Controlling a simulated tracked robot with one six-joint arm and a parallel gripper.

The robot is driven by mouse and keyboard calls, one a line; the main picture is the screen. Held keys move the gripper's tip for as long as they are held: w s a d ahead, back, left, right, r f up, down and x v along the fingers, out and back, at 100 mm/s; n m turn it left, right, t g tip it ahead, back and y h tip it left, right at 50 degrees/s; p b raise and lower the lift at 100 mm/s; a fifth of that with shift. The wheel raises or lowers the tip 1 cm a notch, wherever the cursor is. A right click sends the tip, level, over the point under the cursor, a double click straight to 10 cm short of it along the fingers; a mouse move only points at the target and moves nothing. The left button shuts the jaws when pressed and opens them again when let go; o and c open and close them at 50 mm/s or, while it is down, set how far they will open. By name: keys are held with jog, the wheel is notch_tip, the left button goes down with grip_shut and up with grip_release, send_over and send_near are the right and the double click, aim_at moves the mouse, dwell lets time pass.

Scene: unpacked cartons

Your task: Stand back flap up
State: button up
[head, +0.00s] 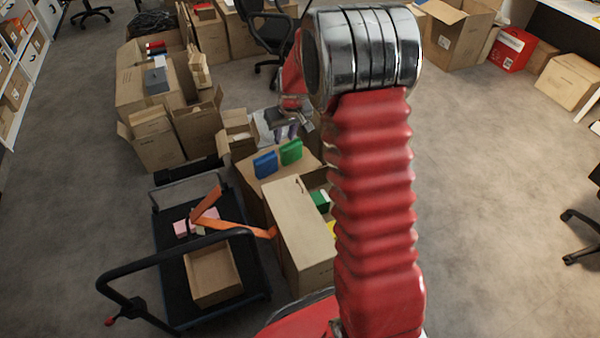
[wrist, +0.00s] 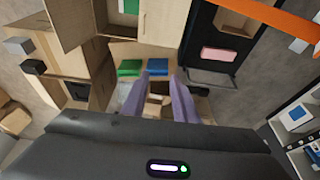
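An open carton (head: 308,245) stands in the middle of the head view, partly hidden by my arm. Green and yellow things show inside it. Its back flap (head: 268,187) appears folded outward, low and nearly flat. A blue box (head: 265,164) and a green box (head: 291,151) rest on or against that flap. The wrist view shows the flap (wrist: 145,50) with the green box (wrist: 130,68) and blue box (wrist: 158,69) near the fingertips. My gripper (head: 285,132) is just beyond these boxes. Its purple fingers (wrist: 163,75) are apart with nothing between them; contact with the flap cannot be told.
A black platform trolley (head: 180,290) stands left of the carton, carrying a shallow tray (head: 213,275), pink items and an orange strap (head: 238,228). Open cartons (head: 155,140) crowd the back left. Floor to the right (head: 490,200) is clear.

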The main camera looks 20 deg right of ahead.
jog(key=w+d+f, duration=0.2)
jog(key=f, duration=0.5)
jog(key=w+d+f, duration=0.1)
jog(key=d+f, duration=0.1)
jog(key=f, duration=0.5)
jog(key=g, duration=0.1)
send_over(299, 182)
notch_tip(299, 182, down, 11)
jog(key=shift+s, duration=0.15)
jog(key=shift+f, duration=0.35)
jog(key=shift+f, duration=0.1)
jog(key=shift+s+x, duration=0.25)
jog(key=shift+x, duration=0.8)
jog(key=shift+s+x, duration=0.25)
jog(key=shift+x, duration=0.85)
jog(key=shift+s+f, duration=0.1)
jog(key=shift+f, duration=0.9)
jog(key=shift+c, duration=0.7)
jog(key=shift+c, duration=0.6)
jog(key=shift+d, duration=0.1)
